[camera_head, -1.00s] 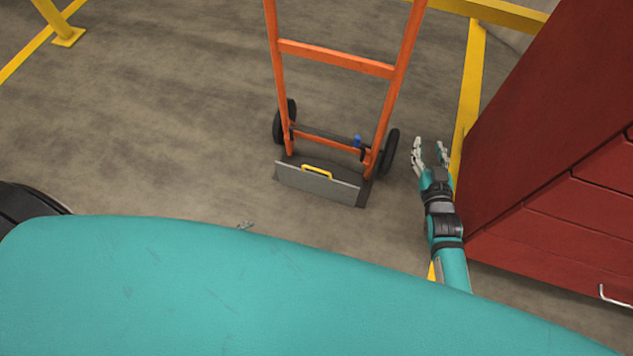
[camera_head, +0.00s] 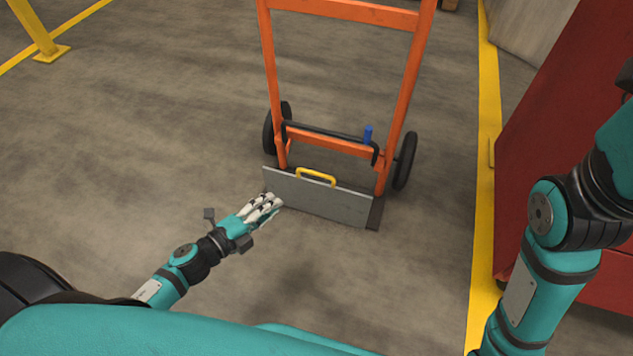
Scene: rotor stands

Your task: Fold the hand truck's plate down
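The orange hand truck (camera_head: 398,95) stands upright on the floor ahead. Its grey plate (camera_head: 322,198) is folded up and stands steeply at the foot of the frame. A yellow handle (camera_head: 316,177) sits at the plate's top edge. A black bar with a blue piece (camera_head: 368,134) crosses the frame above the plate. My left gripper (camera_head: 268,204) is low, close to the plate's left end, with its pale fingers pointing toward it. I cannot tell if the fingers touch the plate or how far they are spread. My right arm is raised at the right; its gripper is out of view.
A red cabinet (camera_head: 540,130) stands at the right, partly behind my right arm. A yellow floor line (camera_head: 485,200) runs beside it. A yellow post (camera_head: 33,25) stands at the upper left. The floor left of the hand truck is clear.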

